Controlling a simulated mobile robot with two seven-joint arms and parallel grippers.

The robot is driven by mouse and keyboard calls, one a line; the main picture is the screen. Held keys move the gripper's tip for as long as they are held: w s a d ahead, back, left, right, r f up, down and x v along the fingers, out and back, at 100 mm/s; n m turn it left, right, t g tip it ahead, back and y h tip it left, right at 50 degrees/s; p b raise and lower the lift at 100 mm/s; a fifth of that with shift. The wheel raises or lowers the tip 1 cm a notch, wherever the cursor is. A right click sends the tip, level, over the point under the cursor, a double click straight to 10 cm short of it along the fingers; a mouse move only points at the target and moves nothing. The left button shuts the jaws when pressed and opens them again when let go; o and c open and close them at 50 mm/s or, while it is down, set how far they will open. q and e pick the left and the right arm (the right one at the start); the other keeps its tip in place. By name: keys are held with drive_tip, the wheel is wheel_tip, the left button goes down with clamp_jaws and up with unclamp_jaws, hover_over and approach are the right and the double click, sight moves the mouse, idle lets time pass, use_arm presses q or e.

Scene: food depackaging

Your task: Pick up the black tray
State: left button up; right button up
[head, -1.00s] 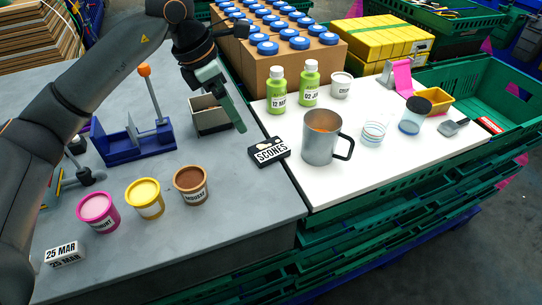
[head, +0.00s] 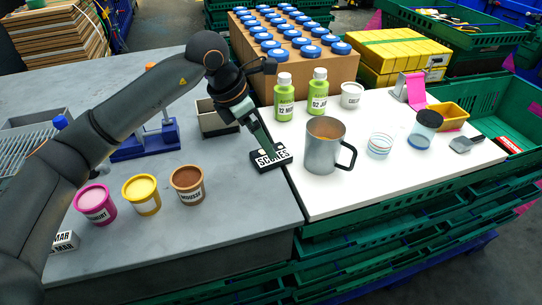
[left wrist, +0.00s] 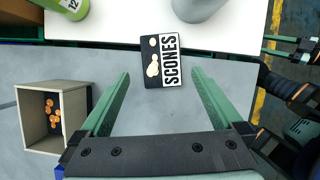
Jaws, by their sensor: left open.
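The black tray (left wrist: 152,62) is a small flat black piece labelled "SCONES" with pale shapes on it. In the left wrist view it lies just beyond and between the open fingers of my left gripper (left wrist: 160,78). In the head view the black tray (head: 258,164) lies at the right edge of the grey table, against the white board, partly hidden by the fingers of my left gripper (head: 268,150). The gripper is open and empty, pointing down over the tray. My right gripper is not seen in the head view; an arm part shows at the right of the left wrist view.
A steel mug (head: 321,150) stands close to the right of the tray. Green bottles (head: 284,98) are behind it. A beige open box (left wrist: 38,118) with orange pieces is to the left. Brown (head: 187,186), yellow (head: 142,196) and pink tubs (head: 96,206) stand in front.

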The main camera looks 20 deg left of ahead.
use_arm(q)
drive_tip(key=x, duration=0.5)
drive_tip(key=shift+d+f, duration=0.15)
drive_tip(key=shift+d, duration=0.05)
drive_tip(key=c, duration=1.3)
